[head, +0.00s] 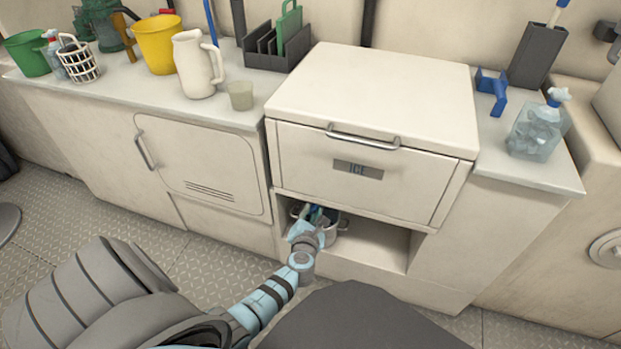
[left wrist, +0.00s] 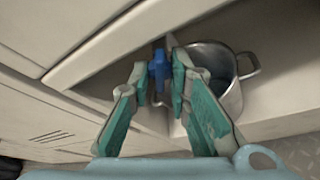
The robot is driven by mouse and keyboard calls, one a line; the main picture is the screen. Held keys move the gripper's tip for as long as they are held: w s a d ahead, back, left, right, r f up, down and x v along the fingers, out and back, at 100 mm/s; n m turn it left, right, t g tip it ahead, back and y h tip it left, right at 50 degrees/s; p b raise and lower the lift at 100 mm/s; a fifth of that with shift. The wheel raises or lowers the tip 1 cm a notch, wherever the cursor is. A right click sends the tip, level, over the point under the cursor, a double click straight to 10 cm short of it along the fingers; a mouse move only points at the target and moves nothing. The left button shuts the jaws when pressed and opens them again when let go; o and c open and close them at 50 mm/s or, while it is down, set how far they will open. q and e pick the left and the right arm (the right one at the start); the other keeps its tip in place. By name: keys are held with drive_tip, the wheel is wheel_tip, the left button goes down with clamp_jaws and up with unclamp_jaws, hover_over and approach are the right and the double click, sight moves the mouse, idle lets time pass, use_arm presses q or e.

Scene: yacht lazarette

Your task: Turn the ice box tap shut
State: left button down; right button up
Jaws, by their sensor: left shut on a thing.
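The ice box (head: 372,92) is a cream chest with a steel handle and an ICE plate on its front. Its tap (left wrist: 159,66) shows in the left wrist view as a blue piece between my fingertips. My left gripper (left wrist: 160,82) is shut on the tap, with one green-padded finger on each side. In the head view my left gripper (head: 315,214) is small and reaches into the open recess under the ice box front, and hides most of the tap. My right gripper is in neither view.
A steel pot (left wrist: 217,75) stands in the recess right beside my fingers. The recess (head: 380,246) is bare to the right of it. The counter (head: 225,112) on the left holds a white jug (head: 197,65), cup (head: 241,96) and buckets; a spray bottle (head: 538,128) stands right.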

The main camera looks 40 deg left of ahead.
use_arm(q)
drive_tip(key=shift+d+f+m+t+y+b, duration=0.1)
drive_tip(key=shift+m+t+y+b, duration=0.2)
drive_tip(key=shift+m+y, duration=0.85)
drive_tip(key=shift+a+f+m+t+y+b, duration=0.15)
drive_tip(key=shift+m+y+b, duration=0.2)
drive_tip(key=shift+m, duration=1.5)
drive_tip(key=shift+d+r+m+t+y+b, duration=0.15)
drive_tip(key=shift+m+t+y+b, duration=0.4)
drive_tip(key=shift+m, duration=0.95)
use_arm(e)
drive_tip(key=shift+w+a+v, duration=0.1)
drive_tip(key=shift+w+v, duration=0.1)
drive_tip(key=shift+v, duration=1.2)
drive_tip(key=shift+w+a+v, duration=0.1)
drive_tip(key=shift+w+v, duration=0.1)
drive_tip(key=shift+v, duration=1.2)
use_arm(q)
drive_tip(key=shift+f+g, duration=0.1)
drive_tip(key=shift+g, duration=0.2)
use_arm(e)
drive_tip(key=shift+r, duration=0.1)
use_arm(q)
drive_tip(key=c, duration=1.5)
unclamp_jaws()
